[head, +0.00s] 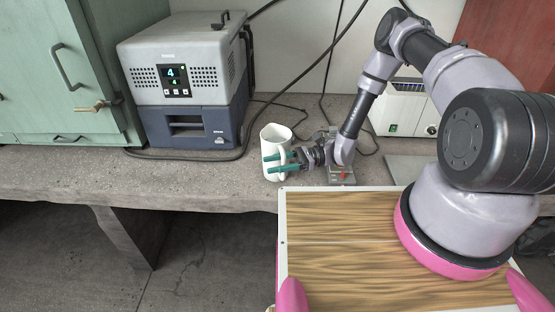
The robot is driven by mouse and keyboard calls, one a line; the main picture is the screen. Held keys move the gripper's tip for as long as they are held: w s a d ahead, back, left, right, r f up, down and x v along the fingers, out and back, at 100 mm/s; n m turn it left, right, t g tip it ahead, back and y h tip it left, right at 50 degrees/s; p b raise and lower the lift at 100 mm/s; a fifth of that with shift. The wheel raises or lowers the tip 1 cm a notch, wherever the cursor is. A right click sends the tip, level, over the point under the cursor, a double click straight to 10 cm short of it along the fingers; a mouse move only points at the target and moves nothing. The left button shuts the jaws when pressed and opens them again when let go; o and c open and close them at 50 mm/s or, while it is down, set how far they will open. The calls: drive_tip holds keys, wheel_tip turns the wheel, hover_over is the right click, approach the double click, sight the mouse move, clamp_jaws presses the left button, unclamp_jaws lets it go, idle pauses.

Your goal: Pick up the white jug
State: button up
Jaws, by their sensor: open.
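The white jug (272,136) stands upright near the front of the concrete bench, right of the grey and blue machine. My gripper (270,163) reaches in from the right with its teal fingers open. The fingers overlap the jug's right side in the picture, at about its handle. I cannot tell whether they touch it. The fingers and wrist hide part of the jug's lower right side.
A grey and blue machine (186,60) stands behind left, beside a green cabinet (70,80). A white box (405,108) and a flat grey plate (408,168) are on the right. Black cables lie behind the jug. The concrete bench (190,180) is bare to its left.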

clamp_jaws()
idle(1.3)
